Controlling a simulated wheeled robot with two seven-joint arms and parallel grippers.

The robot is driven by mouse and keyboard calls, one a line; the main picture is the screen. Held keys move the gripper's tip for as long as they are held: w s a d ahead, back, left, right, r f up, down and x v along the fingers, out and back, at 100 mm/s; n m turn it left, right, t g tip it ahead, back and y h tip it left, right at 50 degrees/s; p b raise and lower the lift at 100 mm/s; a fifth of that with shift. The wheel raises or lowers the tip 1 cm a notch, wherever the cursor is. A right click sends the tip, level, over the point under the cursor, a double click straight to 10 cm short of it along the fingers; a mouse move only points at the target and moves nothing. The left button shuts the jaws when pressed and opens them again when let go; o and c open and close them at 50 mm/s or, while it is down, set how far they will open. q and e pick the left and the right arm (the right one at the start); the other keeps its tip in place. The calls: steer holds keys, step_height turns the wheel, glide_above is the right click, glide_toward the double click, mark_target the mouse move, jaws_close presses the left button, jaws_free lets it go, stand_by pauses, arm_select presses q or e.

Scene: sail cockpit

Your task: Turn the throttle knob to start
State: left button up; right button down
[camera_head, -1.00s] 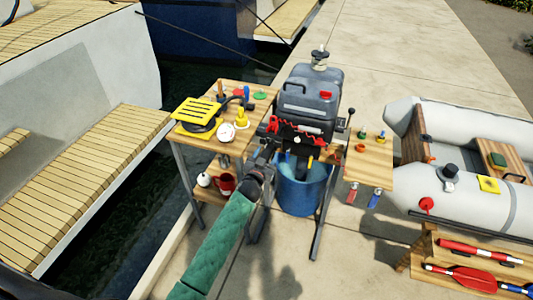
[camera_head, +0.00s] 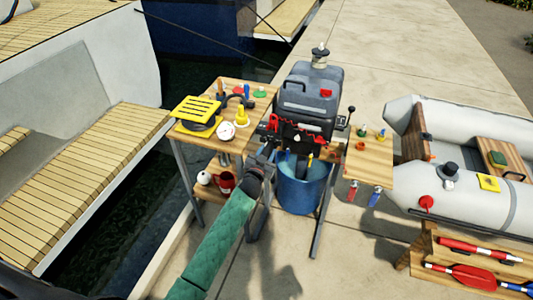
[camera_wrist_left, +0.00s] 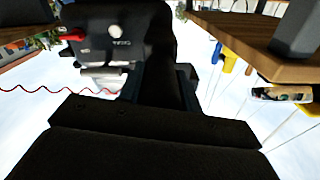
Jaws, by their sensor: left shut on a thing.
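The outboard motor (camera_head: 310,100) is dark grey with red trim and hangs on a stand above a blue bucket (camera_head: 302,190). My left gripper (camera_head: 267,150) is at the motor's lower left front, with the green-sleeved arm coming up from below. It is shut on what looks like the throttle knob, which the jaws and wrist hide. In the left wrist view the motor's dark front panel (camera_wrist_left: 108,32) shows a red lever (camera_wrist_left: 72,34), a pale round knob (camera_wrist_left: 115,31) and white lettering. The knob's marking cannot be read. My right gripper is out of view.
A wooden side table (camera_head: 205,140) with a yellow grate (camera_head: 197,109) and small items stands close left of the motor. A small wooden shelf (camera_head: 372,175) with tools is on the right. An inflatable boat (camera_head: 470,205) and a paddle rack (camera_head: 420,250) lie farther right.

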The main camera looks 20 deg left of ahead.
arm_select(q)
steer(key=shift+m, duration=1.1)
steer(key=m+b, duration=0.1)
steer(key=m, duration=0.2)
steer(key=shift+m, duration=1)
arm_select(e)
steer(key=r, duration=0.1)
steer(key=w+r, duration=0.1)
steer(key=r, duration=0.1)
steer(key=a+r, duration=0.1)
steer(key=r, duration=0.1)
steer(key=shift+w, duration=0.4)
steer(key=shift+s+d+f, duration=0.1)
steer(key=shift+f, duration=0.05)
arm_select(q)
steer(key=o, duration=1)
